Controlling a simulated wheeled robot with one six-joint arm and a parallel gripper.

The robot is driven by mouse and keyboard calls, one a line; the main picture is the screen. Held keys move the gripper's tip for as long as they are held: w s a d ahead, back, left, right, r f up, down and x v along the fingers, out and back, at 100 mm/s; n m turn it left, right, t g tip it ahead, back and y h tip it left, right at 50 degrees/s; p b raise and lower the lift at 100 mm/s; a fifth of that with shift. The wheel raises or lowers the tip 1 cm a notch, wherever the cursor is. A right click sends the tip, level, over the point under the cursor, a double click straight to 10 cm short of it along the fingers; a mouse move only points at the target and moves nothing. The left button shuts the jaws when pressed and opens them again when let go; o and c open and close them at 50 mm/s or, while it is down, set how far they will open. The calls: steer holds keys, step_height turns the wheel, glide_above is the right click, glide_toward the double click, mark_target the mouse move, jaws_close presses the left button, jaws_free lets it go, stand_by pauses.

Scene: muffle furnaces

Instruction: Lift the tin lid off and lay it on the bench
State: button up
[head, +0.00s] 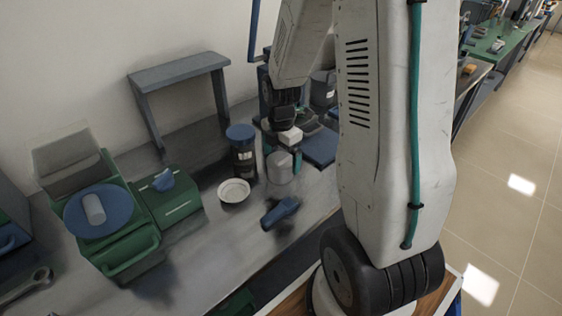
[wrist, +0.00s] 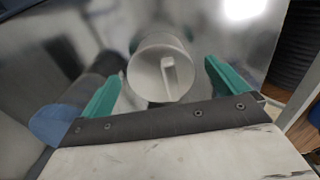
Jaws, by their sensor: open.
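A light grey round tin (head: 279,168) stands upright on the grey bench (head: 215,245). In the wrist view its lid (wrist: 147,58) faces me, with a raised bar handle across it. My gripper (head: 283,157) is above and around the tin in the head view, pointing down. In the wrist view my gripper's teal fingers (wrist: 164,88) are spread wide, one on each side of the lid with a gap on both sides. Nothing is held. The tin's lower wall is mostly hidden from the wrist view.
A dark jar with a blue lid (head: 240,132) stands just left of the tin. A white dish (head: 234,191) and a blue object (head: 280,212) lie nearer the front. Green equipment (head: 125,250) fills the left. Bare bench lies between the dish and front edge.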

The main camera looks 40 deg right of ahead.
steer(key=c, duration=1)
steer(key=shift+c, duration=0.3)
steer(key=shift+r, duration=0.15)
